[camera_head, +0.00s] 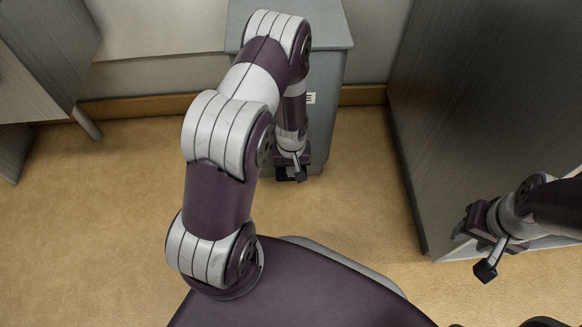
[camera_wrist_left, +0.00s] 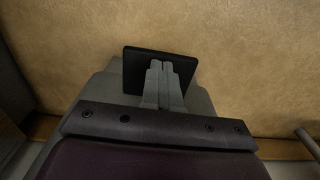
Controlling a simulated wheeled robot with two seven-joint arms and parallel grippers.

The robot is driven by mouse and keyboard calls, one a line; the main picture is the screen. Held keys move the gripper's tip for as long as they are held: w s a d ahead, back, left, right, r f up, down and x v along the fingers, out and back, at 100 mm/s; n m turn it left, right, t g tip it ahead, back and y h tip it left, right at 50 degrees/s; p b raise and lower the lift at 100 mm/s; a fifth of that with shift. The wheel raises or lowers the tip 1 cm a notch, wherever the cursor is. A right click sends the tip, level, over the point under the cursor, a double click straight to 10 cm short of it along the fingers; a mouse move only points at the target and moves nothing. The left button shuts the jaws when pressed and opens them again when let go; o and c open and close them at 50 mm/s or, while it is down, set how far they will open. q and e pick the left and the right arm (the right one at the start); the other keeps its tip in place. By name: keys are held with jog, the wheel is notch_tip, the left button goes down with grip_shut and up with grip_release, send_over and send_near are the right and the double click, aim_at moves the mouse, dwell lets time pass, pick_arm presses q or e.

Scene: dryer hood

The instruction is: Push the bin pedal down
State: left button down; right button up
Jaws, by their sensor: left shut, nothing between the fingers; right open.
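The bin (camera_head: 328,85) is a tall grey box against the back wall, partly hidden behind my left arm. Its black pedal (camera_head: 282,174) sticks out low at the front. In the left wrist view the pedal (camera_wrist_left: 134,72) is a flat black plate in front of the bin's grey body (camera_wrist_left: 106,86). My left gripper (camera_head: 297,172) points down at the pedal, shut and empty. In the left wrist view its fingertips (camera_wrist_left: 161,65) overlap the middle of the plate; I cannot tell whether they touch it. My right gripper (camera_head: 474,250) is open and empty at the right.
A large grey cabinet (camera_head: 480,110) stands at the right, close to my right gripper. Another grey furniture piece (camera_head: 50,50) with a leg is at the upper left. The tan floor (camera_head: 100,220) is clear left of my arm.

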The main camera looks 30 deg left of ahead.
pick_arm(q)
jog(key=shift+s+f+b, duration=0.1)
jog(key=shift+f+b, duration=0.25)
jog(key=shift+f, duration=0.95)
jog(key=shift+s+f, duration=0.1)
jog(key=shift+f, duration=0.1)
dwell(0.4)
notch_tip(320, 180, up, 10)
jog(key=p, duration=0.9)
jog(key=shift+f, duration=0.35)
